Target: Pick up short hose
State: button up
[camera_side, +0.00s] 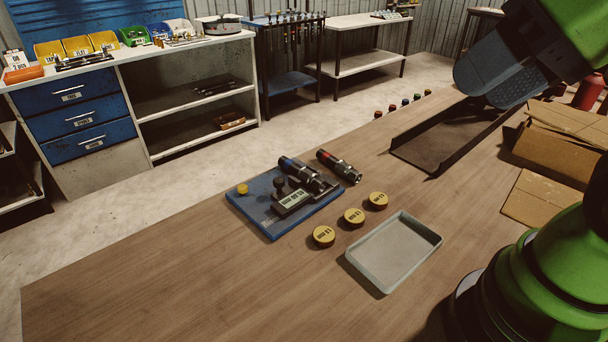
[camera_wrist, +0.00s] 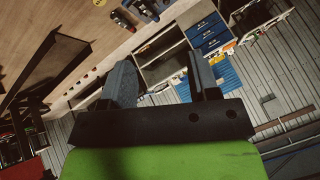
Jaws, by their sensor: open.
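Two dark hose pieces with metal ends are in view, and I cannot tell which one is the short hose. One with a red band (camera_side: 339,166) lies on the table just right of the blue crimping fixture (camera_side: 262,217); it also shows in the wrist view (camera_wrist: 122,20). The other, with a blue band (camera_side: 303,171), lies on the fixture, by its black clamp block. My gripper (camera_wrist: 163,78) is open and empty, its two fingers apart in the wrist view. In the side view my arm's end is high at the upper right, well away from both hoses.
Three yellow round caps (camera_side: 354,217) stand in a row before the fixture, beside a grey tray (camera_side: 366,284). A dark open channel (camera_side: 428,157) and cardboard boxes (camera_side: 565,140) lie to the right. A small yellow knob (camera_side: 242,188) is on the fixture. The left tabletop is clear.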

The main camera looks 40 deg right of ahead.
jog(key=shift+w, duration=0.1)
jog(key=n+g+h, duration=0.2)
jog(key=n+g, duration=0.1)
jog(key=n, duration=0.2)
send_over(295, 164)
jog(key=s, duration=0.2)
jog(key=f, duration=2.4)
jog(key=shift+s+d, duration=0.1)
jog(key=shift+s, duration=0.1)
jog(key=shift+a+x, duration=0.2)
jog(key=shift+x, duration=2.75)
jog(key=shift+w, duration=0.1)
grip_shut()
